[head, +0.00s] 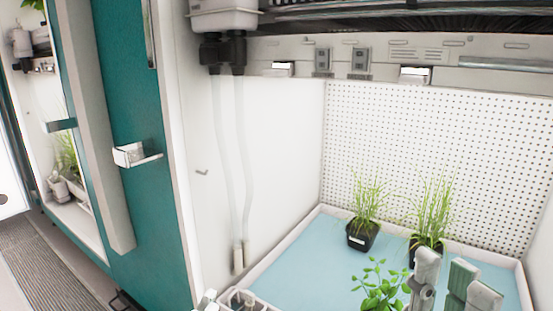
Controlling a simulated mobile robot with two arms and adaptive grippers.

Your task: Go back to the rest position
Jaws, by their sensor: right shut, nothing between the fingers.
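My right gripper (460,278) shows at the bottom right, with grey and grey-green finger parts pointing up. It is shut and empty, in front of the blue-floored tray (300,262) of the open growth chamber. The rest of it is cut off by the bottom edge. My left gripper is not in view.
Two black pots of grass (362,235) and (428,250) stand in the tray. A leafy green plant (382,288) is just left of my right gripper. A teal door (150,200) with a handle (135,155) stands at left.

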